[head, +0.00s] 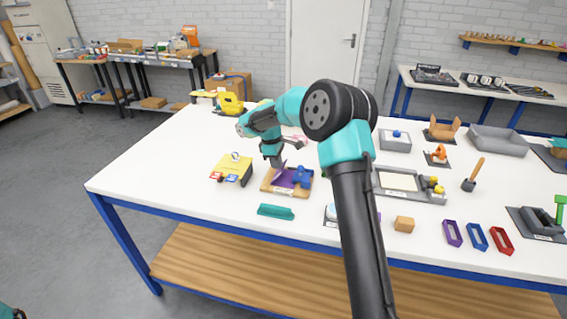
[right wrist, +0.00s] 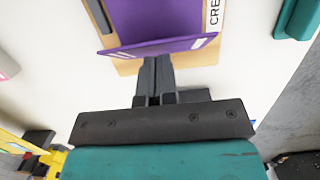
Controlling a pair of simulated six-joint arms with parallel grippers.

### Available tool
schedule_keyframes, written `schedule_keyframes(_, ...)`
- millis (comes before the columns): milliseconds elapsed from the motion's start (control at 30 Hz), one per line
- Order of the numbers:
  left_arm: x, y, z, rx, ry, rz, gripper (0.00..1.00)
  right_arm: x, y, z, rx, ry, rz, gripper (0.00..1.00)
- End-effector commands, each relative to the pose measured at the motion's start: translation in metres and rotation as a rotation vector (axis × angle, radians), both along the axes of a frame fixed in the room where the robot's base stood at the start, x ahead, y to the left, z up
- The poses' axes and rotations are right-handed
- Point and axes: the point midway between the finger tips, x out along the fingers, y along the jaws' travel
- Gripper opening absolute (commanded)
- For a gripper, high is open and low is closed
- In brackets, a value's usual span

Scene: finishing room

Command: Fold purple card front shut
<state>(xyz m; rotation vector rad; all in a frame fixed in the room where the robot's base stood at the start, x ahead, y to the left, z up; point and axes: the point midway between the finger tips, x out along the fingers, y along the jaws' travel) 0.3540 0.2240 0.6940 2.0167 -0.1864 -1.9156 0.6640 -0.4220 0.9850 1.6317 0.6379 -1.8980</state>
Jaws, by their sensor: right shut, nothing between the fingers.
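The purple card (head: 282,181) lies on a wooden board (head: 268,188) near the middle of the table. In the right wrist view the card (right wrist: 155,15) lies flat at the top, and its purple front flap (right wrist: 165,47) stands up at an angle along the near edge, not folded flat. My right gripper (head: 276,166) is above the card's left part, pointing down. In the right wrist view its fingers (right wrist: 157,62) are together and empty, with the tips close to the flap. I cannot tell whether they touch it. My left gripper is out of view.
A blue block-like piece (head: 301,175) sits on the board's right side. A grey tray (head: 405,187) is to the right. The table's front-left area is clear.

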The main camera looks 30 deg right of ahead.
Motion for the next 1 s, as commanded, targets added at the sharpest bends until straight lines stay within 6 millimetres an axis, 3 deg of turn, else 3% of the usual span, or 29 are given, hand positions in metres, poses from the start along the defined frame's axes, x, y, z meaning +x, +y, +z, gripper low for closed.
schedule_keyframes(1000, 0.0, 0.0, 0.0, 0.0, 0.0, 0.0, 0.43, -0.0102, -0.0098, -0.0089, -0.001, -0.001, -0.001, 0.0)
